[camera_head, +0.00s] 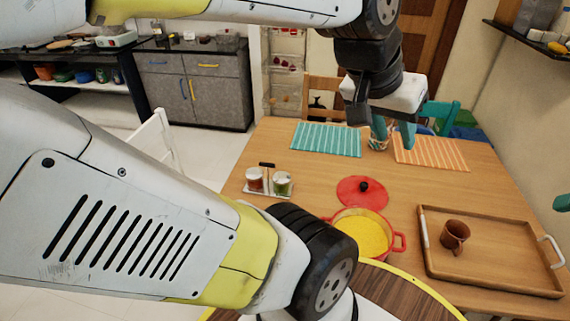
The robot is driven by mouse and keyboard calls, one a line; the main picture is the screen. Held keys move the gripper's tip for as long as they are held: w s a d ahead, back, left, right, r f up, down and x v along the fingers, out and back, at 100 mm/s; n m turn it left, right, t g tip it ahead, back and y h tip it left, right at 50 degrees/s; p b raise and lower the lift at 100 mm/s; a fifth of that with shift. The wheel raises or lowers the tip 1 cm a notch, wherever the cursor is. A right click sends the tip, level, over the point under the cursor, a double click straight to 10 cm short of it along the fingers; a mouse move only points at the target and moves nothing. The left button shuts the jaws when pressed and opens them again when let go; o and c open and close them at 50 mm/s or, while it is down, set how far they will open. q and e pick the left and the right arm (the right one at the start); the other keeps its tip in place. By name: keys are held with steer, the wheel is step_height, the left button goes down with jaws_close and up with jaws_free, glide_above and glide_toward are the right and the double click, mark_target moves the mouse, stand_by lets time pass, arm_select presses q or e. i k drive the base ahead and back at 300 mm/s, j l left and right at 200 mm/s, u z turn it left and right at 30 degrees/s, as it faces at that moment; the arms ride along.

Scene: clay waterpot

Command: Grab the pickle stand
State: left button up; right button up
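The pickle stand (267,188) is on the left side of the wooden table. It is a small tray with an upright dark handle, a jar with red contents (254,180) and a jar with green contents (282,183). My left gripper (393,138) points down over the far part of the table, well to the right of the stand and farther back. Its two teal fingers look apart, and I see nothing held between them. My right gripper is not in view.
A red pot (397,243) with yellow food stands near the middle, its red lid (362,191) behind it. A wooden tray (480,276) with a brown cup (455,234) is at right. Striped teal (326,140) and orange (430,152) mats lie at the back.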

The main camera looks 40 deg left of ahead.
mark_target(280, 186)
steer(key=u, duration=1.6)
steer(key=i+j, duration=0.1)
steer(key=j, duration=0.35)
steer(key=i+j+z, duration=0.1)
steer(key=j, duration=0.75)
steer(key=i+z, duration=0.05)
